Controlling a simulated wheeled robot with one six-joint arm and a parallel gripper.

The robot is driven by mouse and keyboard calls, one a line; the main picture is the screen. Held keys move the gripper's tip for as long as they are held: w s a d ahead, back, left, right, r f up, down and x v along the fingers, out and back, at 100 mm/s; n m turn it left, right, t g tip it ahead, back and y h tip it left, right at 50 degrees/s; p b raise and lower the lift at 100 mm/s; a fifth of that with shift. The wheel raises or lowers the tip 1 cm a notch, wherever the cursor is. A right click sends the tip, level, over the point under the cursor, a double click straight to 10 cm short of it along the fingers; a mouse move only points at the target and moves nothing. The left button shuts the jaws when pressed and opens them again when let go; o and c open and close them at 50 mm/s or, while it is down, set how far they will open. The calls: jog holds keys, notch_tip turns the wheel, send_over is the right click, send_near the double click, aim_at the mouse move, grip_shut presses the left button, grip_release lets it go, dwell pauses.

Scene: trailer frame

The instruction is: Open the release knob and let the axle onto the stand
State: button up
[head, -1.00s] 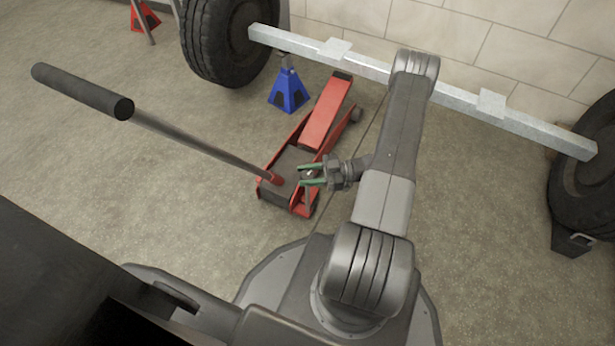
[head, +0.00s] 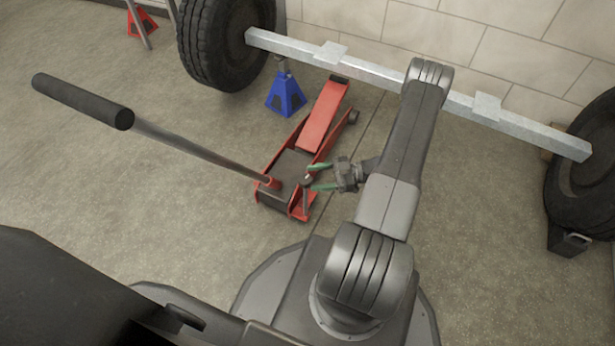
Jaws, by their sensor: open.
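The red floor jack (head: 319,127) stands on the floor with its far end under the axle. Its long handle (head: 190,148) slopes up to the left, ending in a black grip. The release knob (head: 306,181) is a small grey piece at the jack's near right corner. My gripper (head: 320,178) has green fingers spread apart, just right of the knob and apparently not holding it. The axle (head: 390,78) is a pale square beam between two tyres. The blue stand (head: 286,96) is below its left part; whether they touch I cannot tell.
A tyre (head: 225,50) is at the axle's left end, another (head: 585,165) at its right, with a black block (head: 568,240) beneath. A red stand (head: 140,20) is at the back left. A block wall (head: 480,45) closes the back. Floor right of the jack is clear.

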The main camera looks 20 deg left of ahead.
aim_at(305, 178)
jog(key=p+v, duration=0.1)
jog(key=v, duration=0.8)
jog(key=shift+w+d, duration=0.2)
jog(key=shift+d, duration=0.1)
jog(key=b+x, duration=0.2)
jog(key=x, duration=1.1)
jog(key=shift+s+a, duration=0.15)
jog(key=shift+a, duration=0.15)
jog(key=shift+s+a, duration=0.1)
jog(key=shift+a, duration=0.05)
jog(key=shift+f, duration=0.1)
